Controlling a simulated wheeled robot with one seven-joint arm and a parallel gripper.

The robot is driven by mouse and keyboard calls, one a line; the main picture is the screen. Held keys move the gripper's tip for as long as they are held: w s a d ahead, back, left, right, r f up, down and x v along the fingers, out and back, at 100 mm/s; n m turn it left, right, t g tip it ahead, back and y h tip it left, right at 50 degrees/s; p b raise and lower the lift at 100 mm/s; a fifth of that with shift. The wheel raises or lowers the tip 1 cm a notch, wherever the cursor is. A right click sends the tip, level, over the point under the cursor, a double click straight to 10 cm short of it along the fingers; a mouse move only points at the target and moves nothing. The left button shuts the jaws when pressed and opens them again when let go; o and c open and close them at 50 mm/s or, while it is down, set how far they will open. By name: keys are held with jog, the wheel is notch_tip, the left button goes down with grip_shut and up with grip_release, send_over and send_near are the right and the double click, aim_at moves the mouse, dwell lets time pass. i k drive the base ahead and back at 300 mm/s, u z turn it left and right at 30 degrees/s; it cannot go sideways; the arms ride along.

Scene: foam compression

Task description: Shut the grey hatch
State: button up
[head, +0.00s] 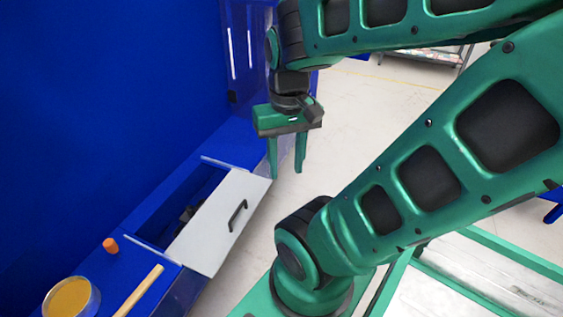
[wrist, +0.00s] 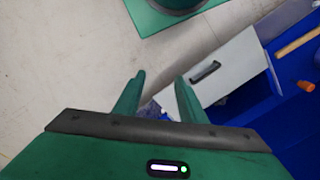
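The grey hatch (head: 212,232) is a flat light-grey panel with a black bar handle (head: 237,215). It lies over the front edge of the blue counter and leaves a recess (head: 172,208) uncovered behind it. A dark object (head: 187,214) sits inside the recess, partly hidden. My gripper (head: 286,174) is open and empty, fingers pointing down, past the hatch's far right corner and apart from the handle. The wrist view shows the hatch (wrist: 226,75) and handle (wrist: 206,72) to the right of the open fingers.
An orange cap-like piece (head: 110,245), a wooden stick (head: 139,291) and a round container with yellow-brown contents (head: 70,297) are on the near counter. A blue wall (head: 110,100) rises behind it. Pale floor (head: 365,125) is clear beyond my gripper.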

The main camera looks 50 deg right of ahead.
aim_at(202, 246)
jog(key=u, duration=0.4)
jog(key=k, duration=0.9)
jog(key=z, duration=0.45)
